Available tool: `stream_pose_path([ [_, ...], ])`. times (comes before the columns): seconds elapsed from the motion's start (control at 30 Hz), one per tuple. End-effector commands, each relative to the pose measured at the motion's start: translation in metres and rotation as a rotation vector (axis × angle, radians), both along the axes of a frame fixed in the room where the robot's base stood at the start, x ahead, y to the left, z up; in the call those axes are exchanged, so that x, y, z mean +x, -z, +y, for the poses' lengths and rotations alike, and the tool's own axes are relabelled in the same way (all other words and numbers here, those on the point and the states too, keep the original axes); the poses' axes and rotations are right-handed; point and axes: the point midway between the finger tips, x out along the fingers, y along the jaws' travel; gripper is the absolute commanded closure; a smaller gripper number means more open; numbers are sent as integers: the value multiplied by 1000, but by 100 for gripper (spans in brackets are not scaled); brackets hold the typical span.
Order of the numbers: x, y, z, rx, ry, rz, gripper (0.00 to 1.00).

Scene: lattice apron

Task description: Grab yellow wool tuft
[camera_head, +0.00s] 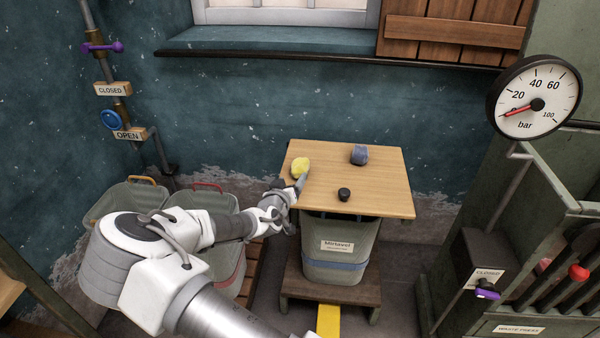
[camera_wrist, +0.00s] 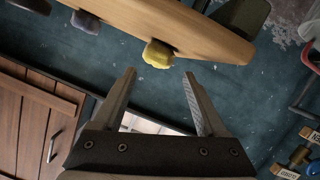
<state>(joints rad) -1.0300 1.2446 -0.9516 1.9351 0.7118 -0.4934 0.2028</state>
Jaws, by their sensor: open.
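The yellow wool tuft (camera_head: 300,167) sits near the left edge of a small wooden tabletop (camera_head: 375,190) in the head view. It also shows in the wrist view (camera_wrist: 158,54), beyond and between the fingertips. My gripper (camera_wrist: 159,74) is open, with nothing between its fingers. In the head view my gripper (camera_head: 300,184) is beside the tuft, at the table's left edge, and partly overlaps the board's edge. I cannot tell from these frames whether a finger touches the tuft.
A blue-grey tuft (camera_head: 359,154) and a small black knob-like object (camera_head: 344,194) stand on the same tabletop. A labelled grey bin (camera_head: 335,268) is under it. More bins (camera_head: 130,203) stand at left. A pressure gauge (camera_head: 534,98) and metal frame are at right.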

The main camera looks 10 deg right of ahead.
Motion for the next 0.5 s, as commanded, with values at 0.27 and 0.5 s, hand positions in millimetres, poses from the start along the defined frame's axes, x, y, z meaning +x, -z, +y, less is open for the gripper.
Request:
stream_pose_path([
  [0.27,27,9,-13,0,1,0,25],
  [0.5,53,17,-26,0,2,-1,25],
])
